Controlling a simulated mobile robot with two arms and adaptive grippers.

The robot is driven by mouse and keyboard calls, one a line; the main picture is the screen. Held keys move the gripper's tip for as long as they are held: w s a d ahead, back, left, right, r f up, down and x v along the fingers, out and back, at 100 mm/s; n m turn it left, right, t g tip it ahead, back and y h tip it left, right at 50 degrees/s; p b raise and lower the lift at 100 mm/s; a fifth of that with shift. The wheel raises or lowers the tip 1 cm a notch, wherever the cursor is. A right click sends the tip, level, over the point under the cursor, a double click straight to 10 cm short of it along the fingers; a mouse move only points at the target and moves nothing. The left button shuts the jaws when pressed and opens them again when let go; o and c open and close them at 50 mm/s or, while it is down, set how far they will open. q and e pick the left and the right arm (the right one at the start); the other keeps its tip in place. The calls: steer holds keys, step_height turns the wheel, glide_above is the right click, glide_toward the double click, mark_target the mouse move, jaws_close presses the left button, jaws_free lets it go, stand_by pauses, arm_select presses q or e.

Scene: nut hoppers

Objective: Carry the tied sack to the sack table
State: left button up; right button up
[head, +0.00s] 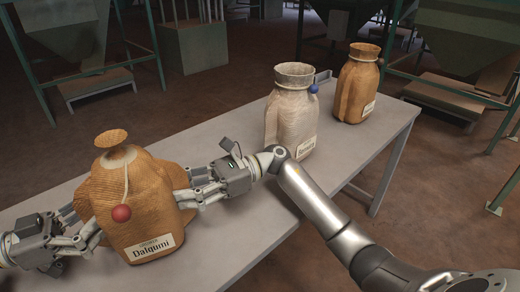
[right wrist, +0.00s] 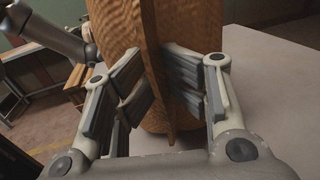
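The tied sack (head: 150,205) is orange-brown with a flared, tied neck, a cord with a red ball and a white label reading Dalqumi. It is upright at the near left of the grey table (head: 245,130); I cannot tell whether its base touches the tabletop. My left gripper (head: 84,228) is at its left side, with the fingers closed about the side fold and partly hidden. My right gripper (head: 192,197) is at its right side. In the right wrist view, my right gripper's pads (right wrist: 160,80) press both sides of the sack's fin-like fold (right wrist: 154,60).
A pale sack (head: 291,115) with a blue ball and a brown sack (head: 356,85) stand open-necked further along the table. Green hopper frames (head: 60,40) stand behind.

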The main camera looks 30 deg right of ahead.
arm_select(q)
steer(key=shift+s+d+r, duration=0.1)
steer(key=shift+s+d, duration=0.05)
arm_select(e)
steer(key=shift+a, duration=0.2)
arm_select(q)
steer(key=a, duration=0.8)
arm_select(e)
steer(key=shift+d, duration=0.5)
arm_select(q)
steer(key=shift+a, duration=0.15)
arm_select(e)
steer(key=d, duration=1.1)
steer(key=shift+d, duration=0.2)
